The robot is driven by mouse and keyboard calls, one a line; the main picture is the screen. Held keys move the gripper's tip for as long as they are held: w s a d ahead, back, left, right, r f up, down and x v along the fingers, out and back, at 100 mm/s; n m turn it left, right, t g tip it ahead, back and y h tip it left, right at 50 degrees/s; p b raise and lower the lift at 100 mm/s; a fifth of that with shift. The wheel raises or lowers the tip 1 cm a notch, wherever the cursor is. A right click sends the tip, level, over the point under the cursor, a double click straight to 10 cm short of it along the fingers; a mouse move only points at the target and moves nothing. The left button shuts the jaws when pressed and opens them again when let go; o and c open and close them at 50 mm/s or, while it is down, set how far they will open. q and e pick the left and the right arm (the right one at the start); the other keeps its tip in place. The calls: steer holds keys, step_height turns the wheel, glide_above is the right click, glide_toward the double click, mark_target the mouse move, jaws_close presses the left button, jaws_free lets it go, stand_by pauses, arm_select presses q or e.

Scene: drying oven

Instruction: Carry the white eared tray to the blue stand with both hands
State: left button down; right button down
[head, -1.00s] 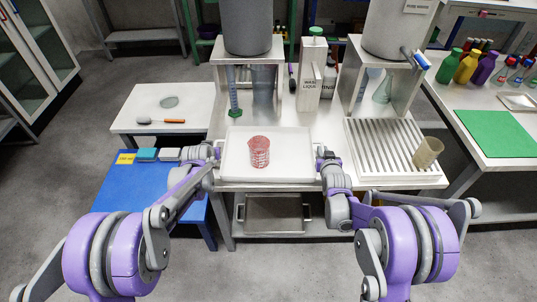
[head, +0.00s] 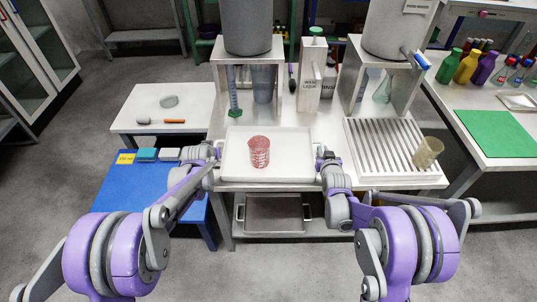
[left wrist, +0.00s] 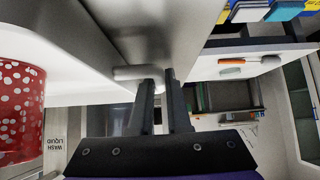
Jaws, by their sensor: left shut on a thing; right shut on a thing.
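The white eared tray (head: 286,172) is at the front of the white bench, level, with a red, white-patterned beaker (head: 259,152) standing in it. I cannot tell whether the tray touches the bench. My left gripper (head: 214,153) is at the tray's left side. In the left wrist view its fingers (left wrist: 159,88) are closed on the tray's ear (left wrist: 138,73), and the spotted beaker (left wrist: 18,110) shows at the left. My right gripper (head: 323,155) is shut at the tray's right side; its ear is hidden there. The blue stand (head: 130,188) is low, to the left.
Several small boxes, including a yellow one (head: 125,158), line the blue stand's back edge; its front is clear. A slatted rack (head: 372,150) with a tan beaker (head: 428,152) is right of the tray.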

arm_select(q)
steer(key=shift+r, duration=0.15)
arm_select(e)
steer(key=shift+r, duration=0.15)
